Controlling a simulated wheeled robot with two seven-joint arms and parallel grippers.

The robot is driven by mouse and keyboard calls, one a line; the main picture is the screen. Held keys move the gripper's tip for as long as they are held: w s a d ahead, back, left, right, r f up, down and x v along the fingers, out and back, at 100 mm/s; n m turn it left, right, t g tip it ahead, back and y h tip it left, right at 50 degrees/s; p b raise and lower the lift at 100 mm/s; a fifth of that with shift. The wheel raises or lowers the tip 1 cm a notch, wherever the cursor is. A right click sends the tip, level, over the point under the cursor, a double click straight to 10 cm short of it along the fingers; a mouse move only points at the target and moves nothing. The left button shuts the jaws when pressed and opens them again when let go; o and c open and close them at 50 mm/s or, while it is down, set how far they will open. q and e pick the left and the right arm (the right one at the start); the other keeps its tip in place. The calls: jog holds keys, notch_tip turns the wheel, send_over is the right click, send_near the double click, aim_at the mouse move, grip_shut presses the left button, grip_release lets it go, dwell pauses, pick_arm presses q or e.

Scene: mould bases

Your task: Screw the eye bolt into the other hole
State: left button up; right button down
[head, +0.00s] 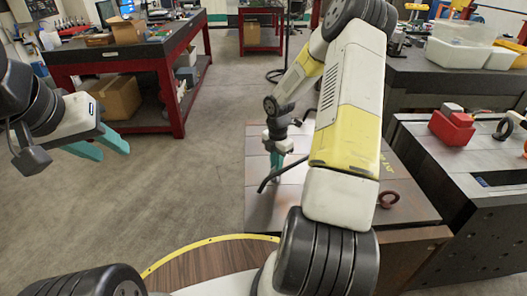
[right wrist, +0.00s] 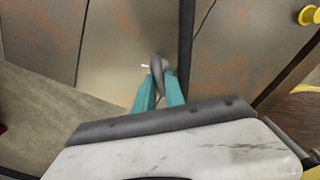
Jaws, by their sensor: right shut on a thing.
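The mould base (head: 263,205) is a low block with a flat, rust-stained metal top, partly hidden behind my right arm. My right gripper (head: 277,168) points down over its top; in the right wrist view its teal fingers (right wrist: 159,90) are shut on a grey ring, the eye bolt (right wrist: 156,66). The bolt's shank and any hole under it are hidden. A second, reddish-brown eye bolt (head: 388,199) stands on the right part of the top. My left gripper (head: 104,147) is open and empty, over the floor at the left.
A dark curved bar (head: 282,173) shows beside the right fingers. A dark block (head: 480,180) with a red part (head: 452,127) and a dark ring stands at the right. A red-framed workbench (head: 130,58) stands at the back left. The floor between is clear.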

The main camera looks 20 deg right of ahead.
dwell(0.3)
jog(key=c, duration=1.7)
grip_release()
jog(key=shift+w+m, duration=0.1)
jog(key=shift+m, duration=0.4)
jog(key=o, duration=0.4)
jog(key=shift+r, duration=2.5)
